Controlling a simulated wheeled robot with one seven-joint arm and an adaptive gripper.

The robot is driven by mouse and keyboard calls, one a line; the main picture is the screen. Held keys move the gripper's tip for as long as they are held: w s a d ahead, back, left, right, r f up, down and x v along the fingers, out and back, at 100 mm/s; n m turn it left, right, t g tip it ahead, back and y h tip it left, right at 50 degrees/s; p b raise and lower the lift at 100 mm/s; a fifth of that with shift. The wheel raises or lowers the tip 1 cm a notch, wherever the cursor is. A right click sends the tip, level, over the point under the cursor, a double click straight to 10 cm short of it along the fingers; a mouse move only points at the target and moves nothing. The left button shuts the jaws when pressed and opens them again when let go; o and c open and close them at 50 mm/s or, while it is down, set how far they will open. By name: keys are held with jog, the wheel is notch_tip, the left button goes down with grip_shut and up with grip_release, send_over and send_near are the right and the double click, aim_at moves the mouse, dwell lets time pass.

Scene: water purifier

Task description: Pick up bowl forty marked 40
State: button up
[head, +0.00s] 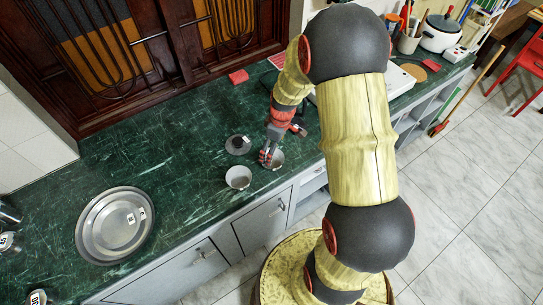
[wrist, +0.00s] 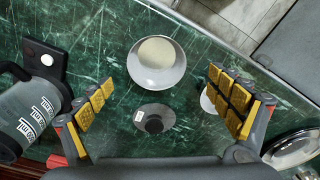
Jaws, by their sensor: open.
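My gripper (head: 268,156) is open and points down at the green counter. In the wrist view its fingers (wrist: 158,88) are spread wide with nothing between them. One pale grey bowl (wrist: 157,64) lies ahead of the fingers, between their lines; in the head view this bowl (head: 277,159) is partly hidden by my gripper. A second bowl (head: 238,177) stands to its left near the counter's front edge; in the wrist view it (wrist: 207,101) is mostly behind the right finger. No number 40 is readable on either bowl.
A small dark-knobbed lid (head: 238,144) with a white label lies behind the bowls. A large metal lid (head: 115,225) lies at the left. A clear jug (wrist: 32,115) stands close beside the left finger. The counter between the large lid and bowls is clear.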

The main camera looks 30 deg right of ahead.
jog(key=shift+n, duration=0.5)
jog(key=f, duration=0.2)
jog(key=f+b, duration=0.1)
jog(key=f, duration=0.2)
jog(key=w+f, duration=0.1)
jog(key=f, duration=0.2)
jog(key=shift+s+r, duration=0.1)
jog(key=shift+c, duration=0.6)
jog(key=c, duration=1)
